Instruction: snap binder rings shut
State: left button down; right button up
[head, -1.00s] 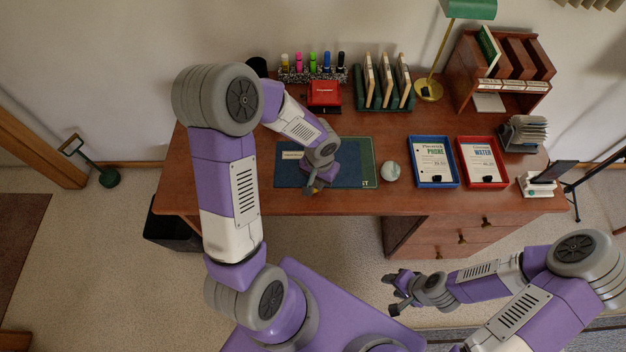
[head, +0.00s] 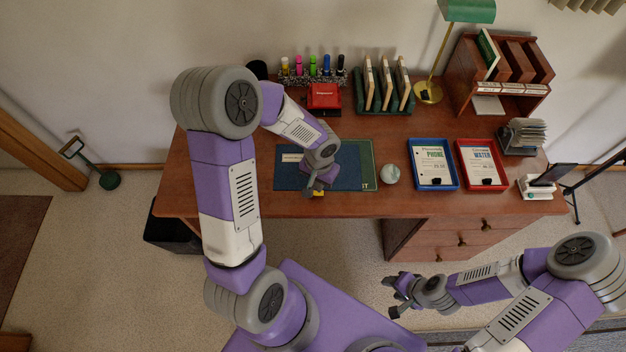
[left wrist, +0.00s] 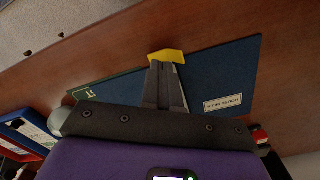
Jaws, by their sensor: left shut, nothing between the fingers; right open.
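I see no rings; my left arm hides part of the cover. My left gripper (head: 317,189) is shut and empty at the cover's front edge. In the left wrist view its fingertips (left wrist: 160,66) are together beside a small yellow piece (left wrist: 167,56); I cannot tell whether they touch. My right gripper (head: 393,294) is open and empty, in front of the desk.
On the wooden desk (head: 250,203), a pale ball (head: 390,174), a blue tray (head: 457,177) and a red tray (head: 505,172) stand to the right. A red box-like item (head: 323,96), markers and a green rack (head: 411,104) stand behind. The front desk strip is mostly bare.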

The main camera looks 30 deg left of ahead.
pick_arm(q)
notch_tip(320, 180, up, 6)
jog(key=p, duration=0.4)
jog(key=shift+r, duration=0.15)
pick_arm(e)
notch_tip(320, 180, up, 5)
jog(key=shift+f, duration=0.1)
